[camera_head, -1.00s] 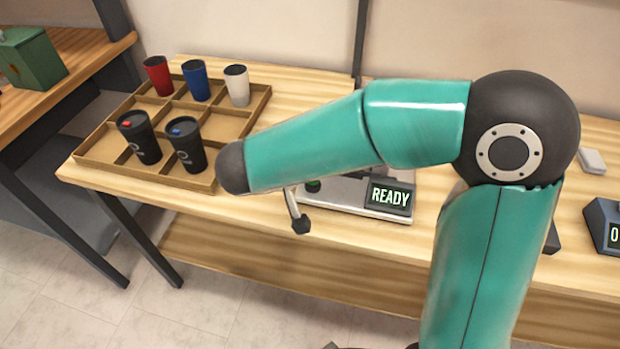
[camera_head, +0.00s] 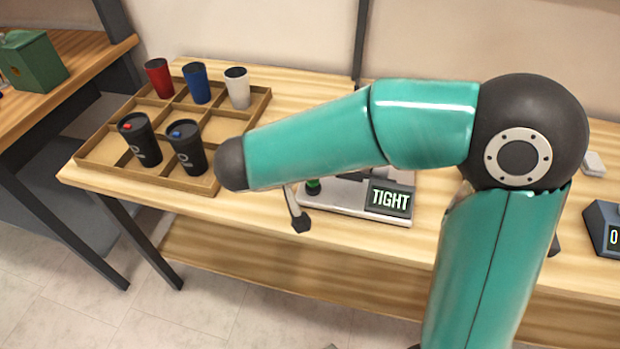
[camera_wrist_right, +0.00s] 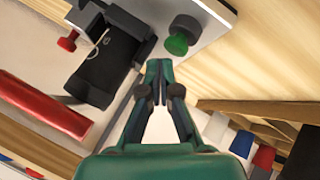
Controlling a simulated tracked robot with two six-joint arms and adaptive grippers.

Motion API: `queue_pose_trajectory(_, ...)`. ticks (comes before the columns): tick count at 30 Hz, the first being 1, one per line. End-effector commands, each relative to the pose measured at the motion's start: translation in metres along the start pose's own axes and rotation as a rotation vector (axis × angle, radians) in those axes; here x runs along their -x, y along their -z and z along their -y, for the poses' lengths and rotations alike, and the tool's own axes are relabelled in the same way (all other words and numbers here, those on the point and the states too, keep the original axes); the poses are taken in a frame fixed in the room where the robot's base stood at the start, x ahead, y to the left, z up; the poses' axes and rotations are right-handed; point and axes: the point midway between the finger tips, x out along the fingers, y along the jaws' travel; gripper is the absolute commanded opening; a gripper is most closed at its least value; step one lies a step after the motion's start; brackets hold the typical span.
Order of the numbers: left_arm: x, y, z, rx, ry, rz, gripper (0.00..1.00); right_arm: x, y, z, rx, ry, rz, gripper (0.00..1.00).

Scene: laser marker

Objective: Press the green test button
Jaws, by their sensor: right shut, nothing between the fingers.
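The green button (camera_head: 313,186) is on the light grey machine (camera_head: 345,199), partly covered by my right arm in the head view. The machine's display (camera_head: 389,199) reads "TIGHT". In the right wrist view the green button (camera_wrist_right: 178,44) stands on a dark collar, close to the fingertips of my right gripper (camera_wrist_right: 158,68). The gripper is shut and empty, and its tips appear slightly apart from the button. A black cup-like thing (camera_wrist_right: 106,65) lies in the machine beside it. My right arm hides much of the machine. My left gripper is not in view.
A lever with a black knob (camera_head: 300,223) sticks out at the machine's front. A red knob (camera_wrist_right: 68,41) is on the machine's far side. A blue-grey device (camera_head: 605,228) stands at right.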

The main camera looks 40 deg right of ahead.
Motion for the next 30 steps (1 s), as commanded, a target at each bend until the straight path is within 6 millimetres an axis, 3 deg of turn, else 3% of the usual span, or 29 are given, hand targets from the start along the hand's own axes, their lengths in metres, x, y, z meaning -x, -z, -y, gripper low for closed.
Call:
queue_pose_trajectory(14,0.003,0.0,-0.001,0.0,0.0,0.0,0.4,0.004,0.003,-0.003,-0.002,0.0,0.0,0.0)
queue_pose_trajectory(30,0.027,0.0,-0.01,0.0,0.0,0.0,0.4,0.036,0.026,-0.027,-0.001,0.0,0.0,0.0)
